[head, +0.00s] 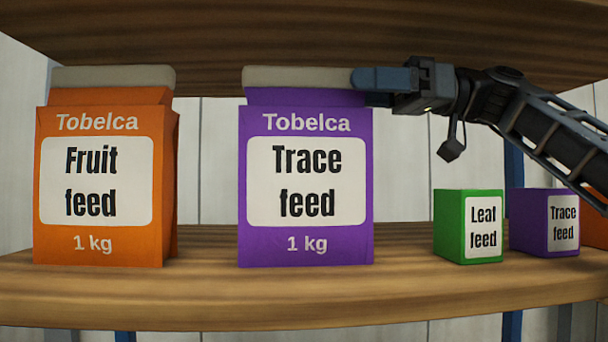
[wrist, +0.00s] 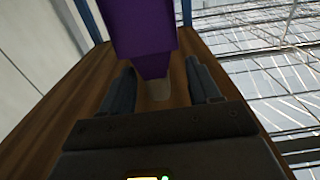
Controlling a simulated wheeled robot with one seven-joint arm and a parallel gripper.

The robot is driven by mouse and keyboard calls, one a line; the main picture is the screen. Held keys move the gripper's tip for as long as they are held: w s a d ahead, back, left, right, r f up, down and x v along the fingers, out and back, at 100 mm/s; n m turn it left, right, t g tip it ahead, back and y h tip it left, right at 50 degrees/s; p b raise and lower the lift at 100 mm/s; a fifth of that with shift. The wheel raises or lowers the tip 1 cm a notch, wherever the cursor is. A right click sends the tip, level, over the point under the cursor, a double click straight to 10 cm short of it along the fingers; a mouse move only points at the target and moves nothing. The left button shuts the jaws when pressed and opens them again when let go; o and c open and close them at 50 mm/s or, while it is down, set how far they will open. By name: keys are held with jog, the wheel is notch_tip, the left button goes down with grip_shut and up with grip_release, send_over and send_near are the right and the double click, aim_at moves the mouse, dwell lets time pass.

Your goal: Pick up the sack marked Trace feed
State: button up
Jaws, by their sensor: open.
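The purple sack marked Trace feed, 1 kg (head: 306,185) stands upright on the wooden shelf, with a pale folded strip along its top. My gripper (head: 365,80) is at the right end of that strip, at the same height, and comes in from the right. In the wrist view the purple sack (wrist: 143,35) is ahead, and its pale top strip (wrist: 157,90) lies between the two spread fingers of my gripper (wrist: 160,85). The fingers show gaps on both sides of the strip. In the head view the near finger covers the strip's right end.
An orange sack marked Fruit feed (head: 96,190) stands to the left, with a clear gap between. A green Leaf feed box (head: 468,227) and a small purple Trace feed box (head: 545,222) stand to the right. Another shelf board (head: 300,35) is close above my gripper.

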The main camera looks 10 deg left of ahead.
aim_at(335, 85)
jog(key=shift+w+x, duration=0.2)
jog(key=shift+x, duration=2)
jog(key=shift+r, duration=0.1)
jog(key=shift+c, duration=0.4)
grip_shut()
jog(key=shift+r, duration=0.15)
